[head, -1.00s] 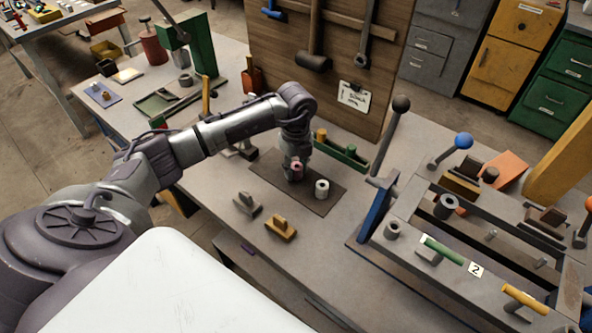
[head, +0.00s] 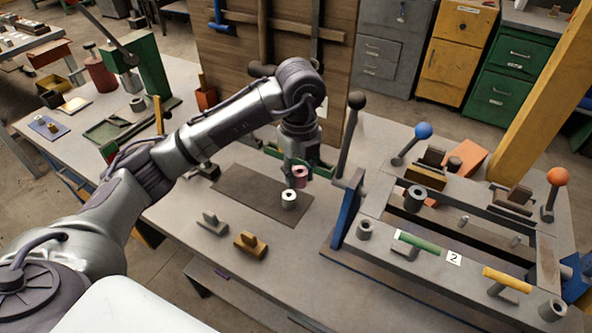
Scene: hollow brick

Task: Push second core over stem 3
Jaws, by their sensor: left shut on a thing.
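My left gripper (head: 298,174) points down and is shut on a pinkish-red core (head: 300,178). The held core is just behind a white core (head: 289,200) that stands on a dark mat (head: 238,190); it seems raised off the mat. To the right is the mould frame (head: 405,268). A dark hollow core (head: 415,199) stands upright at its left end. Two short bare metal stems show inside the frame, one near the middle (head: 463,221) and one further right (head: 516,241). I cannot tell which stem is number 3. My right gripper is out of view.
A tall black-knobbed lever (head: 350,130) stands between my gripper and the frame. A blue-knobbed lever (head: 412,142) and an orange-knobbed lever (head: 553,195) rise behind it. A grey block (head: 212,223) and a brass block (head: 250,245) lie in front of the mat.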

